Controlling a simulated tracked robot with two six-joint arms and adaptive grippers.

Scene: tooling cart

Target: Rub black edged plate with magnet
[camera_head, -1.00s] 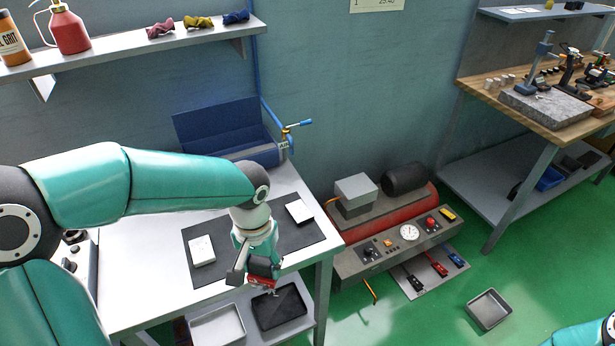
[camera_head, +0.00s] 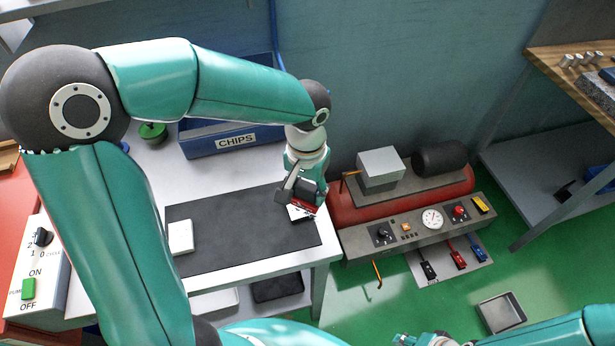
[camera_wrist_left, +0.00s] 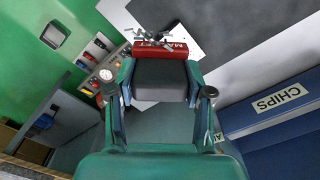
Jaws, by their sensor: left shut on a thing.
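My left gripper (camera_head: 304,196) is shut on a red magnet (camera_head: 304,207) with a dark body. In the left wrist view the magnet (camera_wrist_left: 160,49) shows its lettered red face, with bright metal bits clinging to its far side. The magnet is over or at the right-hand white plate (camera_head: 296,213) on the dark mat (camera_head: 235,232). The magnet and gripper partly cover this plate; I cannot tell whether they touch, or see its edge colour clearly. Another white plate (camera_head: 180,237) lies at the mat's left side. My right gripper (camera_head: 425,341) is cut off at the bottom edge.
A blue bin marked CHIPS (camera_head: 220,147) stands behind the mat; it also shows in the left wrist view (camera_wrist_left: 275,125). A red and grey machine (camera_head: 400,213) stands right of the table. Trays sit on the shelf below. The mat's middle is clear.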

